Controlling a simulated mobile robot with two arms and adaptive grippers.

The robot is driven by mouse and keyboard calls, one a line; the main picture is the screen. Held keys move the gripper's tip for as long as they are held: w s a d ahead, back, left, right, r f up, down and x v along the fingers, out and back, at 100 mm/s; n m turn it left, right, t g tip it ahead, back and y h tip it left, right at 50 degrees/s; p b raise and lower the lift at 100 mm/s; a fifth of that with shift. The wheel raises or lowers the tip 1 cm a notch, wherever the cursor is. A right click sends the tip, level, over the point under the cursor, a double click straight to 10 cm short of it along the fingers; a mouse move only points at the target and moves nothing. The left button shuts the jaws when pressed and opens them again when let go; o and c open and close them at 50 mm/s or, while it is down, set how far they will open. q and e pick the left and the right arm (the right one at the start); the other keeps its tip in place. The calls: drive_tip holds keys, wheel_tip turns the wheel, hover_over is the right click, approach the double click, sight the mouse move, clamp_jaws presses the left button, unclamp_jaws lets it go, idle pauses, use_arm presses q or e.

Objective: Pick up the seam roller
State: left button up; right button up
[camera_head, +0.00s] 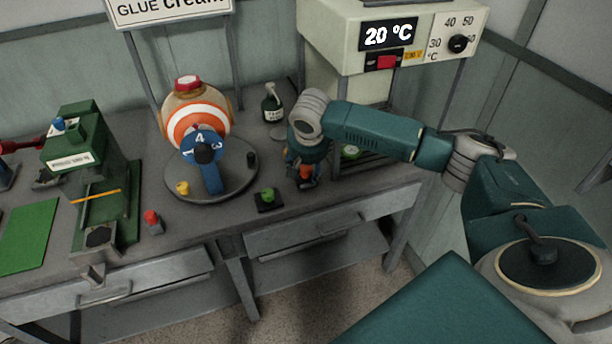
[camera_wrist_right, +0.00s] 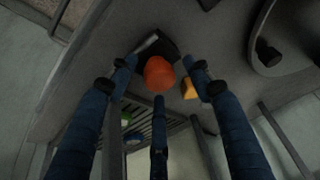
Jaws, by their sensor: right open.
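The seam roller appears to be the thing with the rounded orange handle (camera_wrist_right: 160,73) and a dark part behind it, in the middle of the right wrist view. In the head view its orange part (camera_head: 306,172) shows at the front of the bench, partly covered by my right gripper. My right gripper (camera_head: 304,166) points down over it. In the right wrist view its three blue fingers (camera_wrist_right: 163,80) are spread around the orange handle, with gaps visible. I cannot tell whether any finger touches it. My left gripper is not in view.
A small yellow piece (camera_wrist_right: 188,90) lies close to the right finger in the wrist view. A green button on a black base (camera_head: 267,198) and a round dial stand (camera_head: 240,186) are to the left. The heater box (camera_head: 345,35) overhangs at the back; the bench edge is near.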

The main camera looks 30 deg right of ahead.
sight(306, 168)
clamp_jaws()
drive_tip(key=shift+r, duration=0.1)
wheel_tip(306, 168, up, 20)
drive_tip(key=b, duration=0.1)
idle(0.5)
